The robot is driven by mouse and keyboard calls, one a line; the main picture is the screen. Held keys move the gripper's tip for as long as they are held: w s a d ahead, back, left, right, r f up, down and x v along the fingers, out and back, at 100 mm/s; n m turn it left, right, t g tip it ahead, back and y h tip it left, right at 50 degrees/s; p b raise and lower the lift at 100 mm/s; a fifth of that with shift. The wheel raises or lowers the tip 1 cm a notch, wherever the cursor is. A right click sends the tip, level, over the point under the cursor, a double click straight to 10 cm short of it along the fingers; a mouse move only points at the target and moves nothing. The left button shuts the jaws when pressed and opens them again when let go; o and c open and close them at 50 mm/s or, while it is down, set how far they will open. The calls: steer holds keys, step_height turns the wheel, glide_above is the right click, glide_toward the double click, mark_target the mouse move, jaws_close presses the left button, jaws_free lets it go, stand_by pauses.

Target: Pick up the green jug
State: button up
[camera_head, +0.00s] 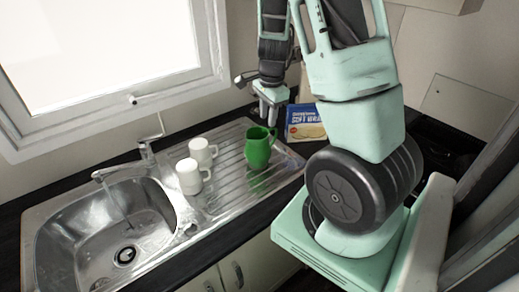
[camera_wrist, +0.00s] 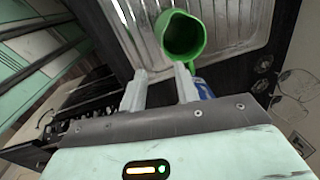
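The green jug (camera_head: 258,147) stands upright on the ribbed metal drainer, to the right of two white mugs. In the wrist view the jug (camera_wrist: 183,35) shows from above, with its open mouth towards the camera and its handle near my right fingertip. My gripper (camera_head: 268,108) is above and just behind the jug in the head view, pointing down. In the wrist view its two fingers (camera_wrist: 160,88) are apart with nothing between them. Whether the right finger touches the jug's handle I cannot tell.
Two white mugs, one nearer (camera_head: 189,177) and one farther (camera_head: 202,151), stand left of the jug on the drainer (camera_head: 228,190). A blue box (camera_head: 305,122) stands behind right. The sink basin (camera_head: 75,240) and tap (camera_head: 118,172) are at left. The window (camera_head: 100,50) is behind.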

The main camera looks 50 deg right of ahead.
glide_above(264, 141)
steer(key=s, duration=0.1)
step_height(264, 141, down, 6)
steer(key=shift+w+f+p, duration=0.2)
steer(key=shift+f+p, duration=0.05)
steer(key=shift+f, duration=0.6)
steer(key=shift+w+f+p, duration=0.15)
steer(key=shift+f+p, duration=0.1)
steer(key=shift+f, duration=0.55)
steer(key=shift+w+f+p, duration=0.2)
steer(key=shift+f+p, duration=0.05)
steer(key=shift+f, duration=0.6)
jaws_close()
